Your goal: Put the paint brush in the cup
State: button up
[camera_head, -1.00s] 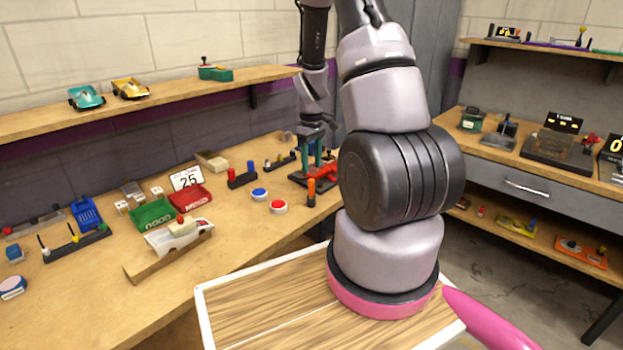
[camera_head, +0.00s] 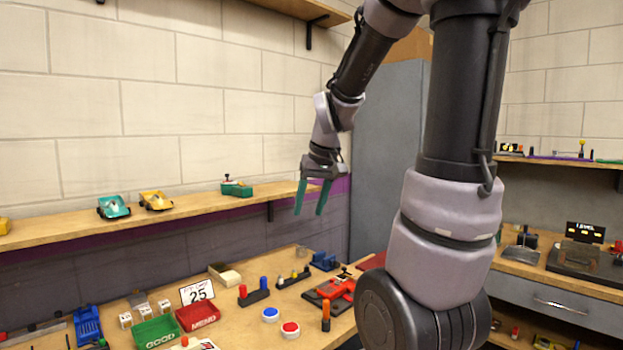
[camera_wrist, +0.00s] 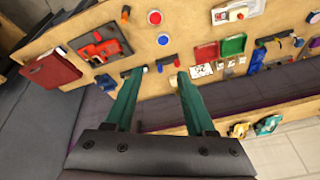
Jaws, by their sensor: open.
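My gripper (camera_head: 311,205) is open and empty, with two green fingers pointing down. It is raised above the back of the workbench, near the wall shelf. The wrist view also shows its spread fingers (camera_wrist: 162,75) with the bench beyond them. I cannot make out a paint brush or a cup for certain in any view. Small upright pieces stand in a dark rack (camera_head: 293,279) on the bench, too small to name. The near part of the bench is cut off in the head view.
A red bin (camera_head: 198,316), a green bin (camera_head: 156,334), a blue button (camera_head: 270,314), a red button (camera_head: 290,329) and an orange-handled tool (camera_head: 326,316) crowd the bench. The wall shelf (camera_head: 80,225) carries toy cars. A grey cabinet (camera_head: 385,150) stands right of the gripper.

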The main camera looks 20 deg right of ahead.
jog(key=s+a+r+m+t+y, duration=0.1)
jog(key=s+a+r+m+t, duration=0.2)
jog(key=s+a+r, duration=0.2)
jog(key=s+r, duration=0.3)
jog(key=s, duration=0.4)
jog(key=shift+r, duration=0.3)
